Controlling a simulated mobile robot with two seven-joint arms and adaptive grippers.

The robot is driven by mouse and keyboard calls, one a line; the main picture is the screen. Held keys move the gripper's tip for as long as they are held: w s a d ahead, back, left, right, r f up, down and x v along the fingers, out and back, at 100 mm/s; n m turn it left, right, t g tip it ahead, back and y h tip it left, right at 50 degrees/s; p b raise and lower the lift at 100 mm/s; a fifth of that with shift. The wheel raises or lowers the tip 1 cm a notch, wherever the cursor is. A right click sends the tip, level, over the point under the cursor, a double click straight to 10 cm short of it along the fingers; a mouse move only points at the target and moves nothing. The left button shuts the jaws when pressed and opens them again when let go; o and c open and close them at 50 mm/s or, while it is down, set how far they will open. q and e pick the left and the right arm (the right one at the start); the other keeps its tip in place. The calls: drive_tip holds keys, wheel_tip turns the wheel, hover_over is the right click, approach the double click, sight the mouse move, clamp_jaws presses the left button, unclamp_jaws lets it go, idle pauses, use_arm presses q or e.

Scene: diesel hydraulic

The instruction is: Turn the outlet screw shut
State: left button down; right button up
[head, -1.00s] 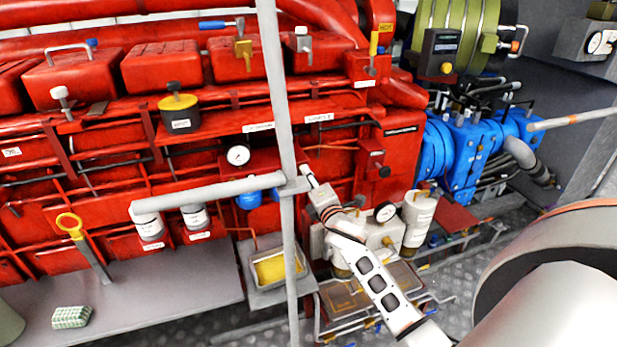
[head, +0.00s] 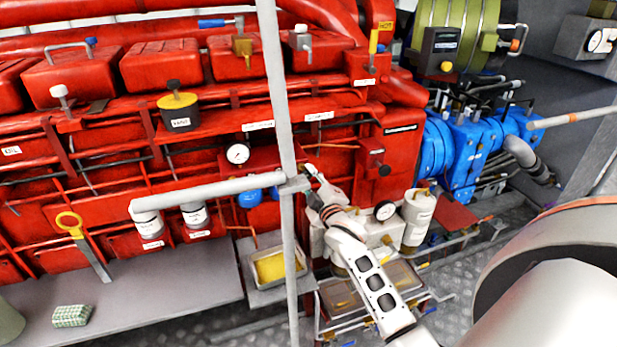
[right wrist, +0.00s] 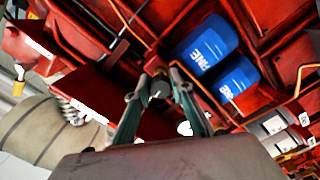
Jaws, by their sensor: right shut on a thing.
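My right gripper (head: 324,184) reaches up and left to the red engine side, just right of the grey upright post. In the right wrist view its two fingers (right wrist: 159,92) are closed on a small dark round head, which looks like the outlet screw (right wrist: 158,88). In the head view the screw is hidden behind the fingers and cannot be made out. My left gripper is not in view.
The grey post (head: 280,110) and its rail (head: 205,191) stand close left of my right gripper. Blue filters (right wrist: 205,45) hang nearby. A gauge (head: 238,153) is above left. A tray with yellow contents (head: 248,282) lies below. A white canister (head: 418,218) stands right.

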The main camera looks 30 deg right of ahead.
drive_tip(key=shift+m, duration=1.1)
drive_tip(key=o, duration=1.1)
drive_tip(key=shift+s, duration=0.1)
drive_tip(key=v, duration=1.2)
drive_tip(key=shift+f, duration=0.1)
